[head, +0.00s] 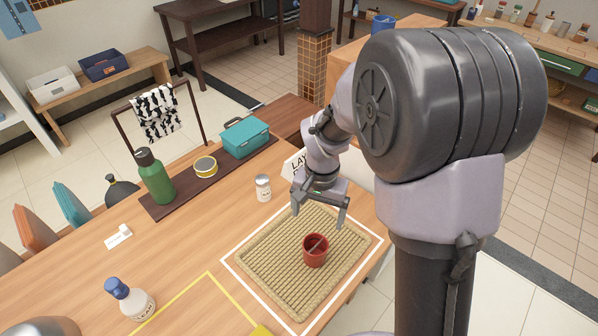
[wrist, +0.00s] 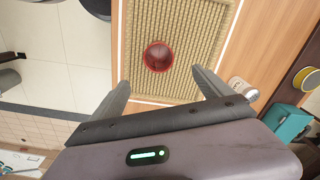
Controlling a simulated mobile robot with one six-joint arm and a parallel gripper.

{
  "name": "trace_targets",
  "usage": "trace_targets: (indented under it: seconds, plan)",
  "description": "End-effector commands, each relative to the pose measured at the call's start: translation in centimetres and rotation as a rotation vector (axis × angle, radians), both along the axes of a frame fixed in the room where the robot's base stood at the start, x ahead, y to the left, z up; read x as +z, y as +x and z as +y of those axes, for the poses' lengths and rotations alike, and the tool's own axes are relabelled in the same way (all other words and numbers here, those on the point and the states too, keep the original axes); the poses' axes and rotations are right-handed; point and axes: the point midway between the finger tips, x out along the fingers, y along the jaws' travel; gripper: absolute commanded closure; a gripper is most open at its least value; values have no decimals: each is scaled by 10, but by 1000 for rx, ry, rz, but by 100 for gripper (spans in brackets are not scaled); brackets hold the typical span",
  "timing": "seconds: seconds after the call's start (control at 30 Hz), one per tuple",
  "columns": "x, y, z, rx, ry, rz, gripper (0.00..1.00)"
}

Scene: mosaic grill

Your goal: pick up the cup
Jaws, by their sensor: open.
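A small white-labelled jar (head: 263,188) stands left of my gripper. A dark board (head: 180,204) holds a green bottle (head: 154,177), a yellow tin (head: 206,167) and a teal box (head: 246,138). A blue-capped bottle (head: 131,300) stands front left. The mat around the cup is clear.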

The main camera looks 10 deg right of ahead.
Motion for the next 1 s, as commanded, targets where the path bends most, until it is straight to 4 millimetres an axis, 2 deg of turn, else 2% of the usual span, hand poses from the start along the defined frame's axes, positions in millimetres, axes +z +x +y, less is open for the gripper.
trace_targets:
  seconds: [0.4,0.67,0.87,1.0]
  plan:
    - [-114,0,-1,-2,-4,17,10]
    - [-141,1,-1,-3,-3,14,10]
    - [-181,1,-3,-4,-3,15,10]
    - [-183,1,-3,-3,-3,12,10]
